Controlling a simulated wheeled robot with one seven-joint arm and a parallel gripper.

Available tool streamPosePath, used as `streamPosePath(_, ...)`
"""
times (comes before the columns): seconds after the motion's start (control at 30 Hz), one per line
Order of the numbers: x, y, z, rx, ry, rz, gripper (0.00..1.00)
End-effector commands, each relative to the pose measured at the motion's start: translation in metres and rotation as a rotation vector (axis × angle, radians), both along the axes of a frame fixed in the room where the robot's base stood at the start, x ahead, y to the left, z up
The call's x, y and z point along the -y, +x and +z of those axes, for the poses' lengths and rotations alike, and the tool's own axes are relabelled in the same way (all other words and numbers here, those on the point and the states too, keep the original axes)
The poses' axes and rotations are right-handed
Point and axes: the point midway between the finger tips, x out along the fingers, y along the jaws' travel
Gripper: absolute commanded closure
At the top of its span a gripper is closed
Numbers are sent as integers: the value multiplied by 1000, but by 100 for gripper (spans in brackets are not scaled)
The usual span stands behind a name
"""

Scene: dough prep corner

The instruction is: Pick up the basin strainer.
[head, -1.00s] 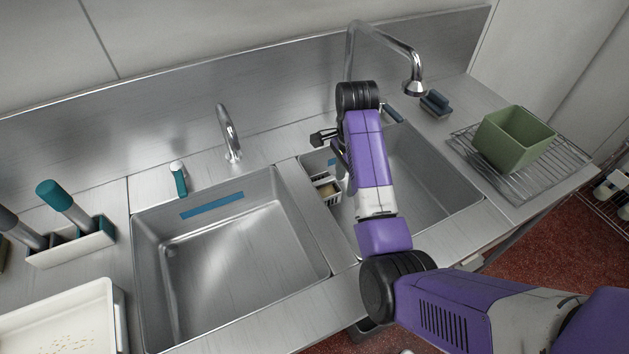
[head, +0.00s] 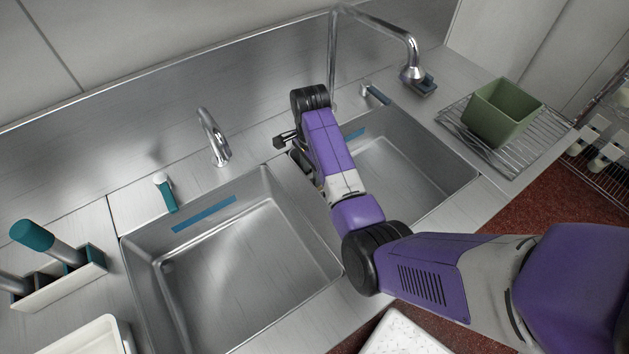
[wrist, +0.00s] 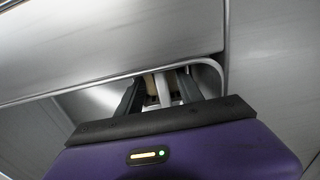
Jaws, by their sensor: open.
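I cannot make out a basin strainer for certain in either view. My gripper (wrist: 160,84) is open in the wrist view, with two dark fingers apart. A small pale piece with a tan part (wrist: 164,92) shows between the fingers; most of it is hidden, and I cannot tell whether they touch it. In the head view my gripper (head: 287,141) is over the left edge of the right basin (head: 408,165), near the divider between the basins. My forearm hides much of that side of the basin.
The left basin (head: 235,270) looks empty. A small tap (head: 214,138) stands behind it, and a tall spray tap (head: 398,32) behind the right basin. A green tub (head: 500,112) stands on a wire rack (head: 545,135). A holder (head: 62,283) with handled tools stands left.

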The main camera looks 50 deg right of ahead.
Motion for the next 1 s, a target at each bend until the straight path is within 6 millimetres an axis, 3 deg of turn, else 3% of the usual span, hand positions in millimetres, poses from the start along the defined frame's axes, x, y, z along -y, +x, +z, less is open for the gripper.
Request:
streamPosePath(0.33,0,0,-8,1,0,0,58)
streamPosePath(0.5,0,0,-8,1,0,0,92)
streamPosePath(0.57,0,0,-8,1,0,0,100)
streamPosePath(1.0,0,0,-7,1,0,0,100)
